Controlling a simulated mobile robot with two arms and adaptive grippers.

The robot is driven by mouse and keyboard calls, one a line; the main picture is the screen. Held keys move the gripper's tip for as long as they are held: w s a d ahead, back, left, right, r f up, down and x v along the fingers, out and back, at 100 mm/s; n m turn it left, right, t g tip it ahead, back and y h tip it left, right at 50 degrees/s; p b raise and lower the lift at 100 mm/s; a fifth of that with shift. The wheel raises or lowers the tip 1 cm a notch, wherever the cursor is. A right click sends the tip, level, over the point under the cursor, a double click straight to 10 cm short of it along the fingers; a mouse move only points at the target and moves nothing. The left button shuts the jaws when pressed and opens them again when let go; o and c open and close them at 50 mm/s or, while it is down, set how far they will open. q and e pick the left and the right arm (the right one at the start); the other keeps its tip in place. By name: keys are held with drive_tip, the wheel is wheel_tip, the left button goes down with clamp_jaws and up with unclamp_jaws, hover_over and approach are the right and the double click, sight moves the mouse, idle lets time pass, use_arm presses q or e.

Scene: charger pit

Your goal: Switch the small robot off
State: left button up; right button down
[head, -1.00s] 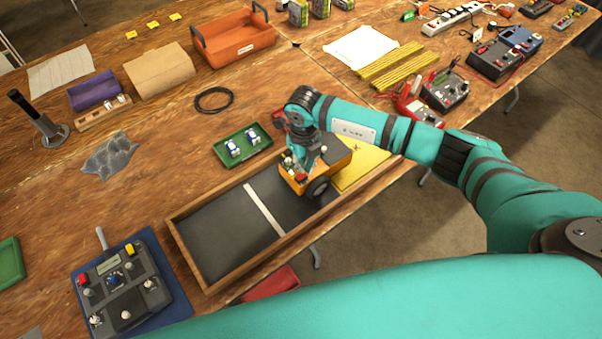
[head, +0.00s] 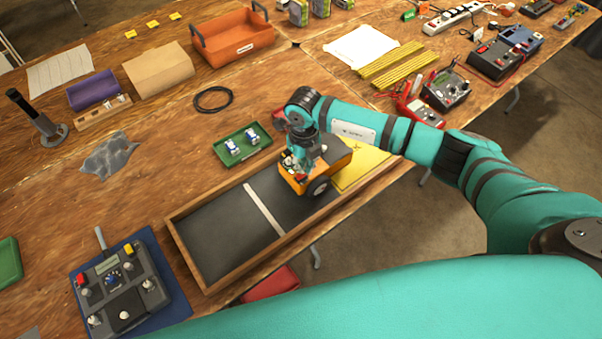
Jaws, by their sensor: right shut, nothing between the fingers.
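The small robot (head: 333,157) is a yellow-orange box on black wheels. It stands at the right end of a long wooden-framed pit (head: 207,234) with a dark floor and a white stripe, beside a yellow panel (head: 360,170). My right gripper (head: 293,163) points down over the left end of the small robot, close to its top, shut and empty. I cannot tell whether the fingertips touch it. The gripper and wrist hide part of the top, including any switch there. My left gripper is not in view.
A green tray (head: 226,156) with two small blue-and-white items lies behind the pit. A control box (head: 122,286) with knobs sits on a blue mat at the front left. A black cable ring (head: 213,99) lies farther back. The pit's left part is empty.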

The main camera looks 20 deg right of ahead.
drive_tip(key=shift+f+b, duration=0.75)
drive_tip(key=shift+f, duration=0.15)
drive_tip(key=shift+r, duration=0.1)
idle(0.3)
drive_tip(key=shift+r+p, duration=0.75)
drive_tip(key=shift+r, duration=0.15)
drive_tip(key=shift+r+p, duration=1.6)
drive_tip(key=shift+r, duration=0.95)
